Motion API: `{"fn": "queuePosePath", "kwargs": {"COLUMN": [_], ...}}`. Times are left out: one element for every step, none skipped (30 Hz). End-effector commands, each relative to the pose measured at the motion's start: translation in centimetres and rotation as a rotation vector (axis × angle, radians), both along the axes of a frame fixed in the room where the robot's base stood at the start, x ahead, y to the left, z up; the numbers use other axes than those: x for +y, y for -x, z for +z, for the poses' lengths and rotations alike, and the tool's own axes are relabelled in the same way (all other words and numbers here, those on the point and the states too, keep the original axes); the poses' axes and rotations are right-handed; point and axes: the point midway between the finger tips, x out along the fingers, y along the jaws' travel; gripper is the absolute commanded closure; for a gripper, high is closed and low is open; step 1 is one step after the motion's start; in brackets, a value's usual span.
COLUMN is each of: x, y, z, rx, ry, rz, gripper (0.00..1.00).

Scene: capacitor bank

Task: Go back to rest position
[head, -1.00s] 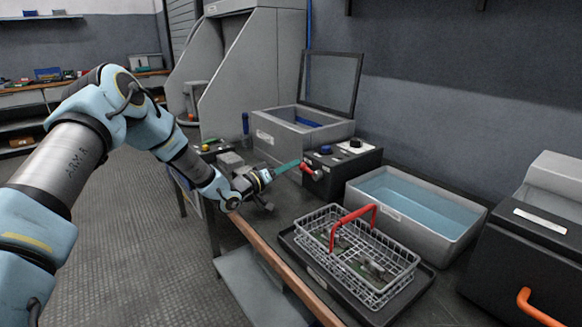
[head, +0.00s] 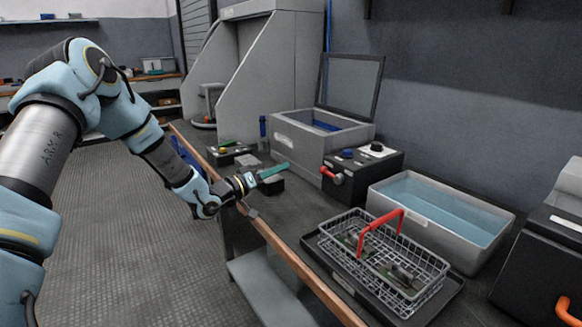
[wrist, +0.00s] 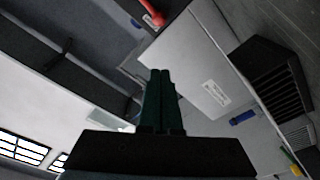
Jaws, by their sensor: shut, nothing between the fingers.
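My gripper (head: 274,171) is at the left side of the bench in the head view, above the bench top near its wooden front edge. Its teal fingers are together and hold nothing. In the wrist view the closed fingers (wrist: 163,100) point up the picture towards a grey box front with a white label. The arm reaches in from the left of the head view, bent at the elbow.
A black box with a red lever (head: 333,176) stands just right of my gripper. Behind it is an open-lidded grey bin (head: 300,140). A water tub (head: 450,240) and a wire basket with a red handle (head: 385,215) stand further right. The floor (head: 130,240) left of the bench is clear.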

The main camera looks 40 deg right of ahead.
Motion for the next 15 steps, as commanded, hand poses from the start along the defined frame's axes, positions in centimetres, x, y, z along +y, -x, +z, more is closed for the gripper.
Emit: {"fn": "queuePosePath", "kwargs": {"x": [0.5, 0.6, 0.8, 0.9, 1.0, 1.0, 1.0, 1.0, 1.0, 1.1, 1.2, 1.5, 1.9, 2.4, 3.4], "y": [0.0, 0.0, 0.0, 0.0, 0.0, 0.0, 0.0, 0.0, 0.0, -0.1, -0.3, -0.7, -1.1, -1.7, -2.8], "z": [-0.1, -0.1, -0.1, -0.1, -0.1, 0.0, 0.0, 0.0, 0.0, 0.0, 0.1, 0.2, 0.3, 0.5, 0.6], "rx": [0.001, 0.001, 0.001, 0.0, 0.0, 0.0, 0.0, 0.0, -0.001, -0.003, -0.006, -0.016, -0.026, -0.04, -0.059], "ry": [-0.001, -0.001, 0.001, 0.001, 0.001, 0.001, 0.001, 0.001, 0.001, -0.004, -0.013, -0.035, -0.061, -0.093, -0.153], "rz": [0.001, 0.001, 0.001, 0.001, 0.001, 0.001, 0.0, 0.0, 0.001, 0.004, 0.009, 0.024, 0.04, 0.062, 0.099], "gripper": [1.0, 1.0, 1.0, 1.0, 1.0, 1.0, 1.0, 1.0, 1.0, 1.0, 1.0, 1.0, 1.0, 1.0, 1.0]}}
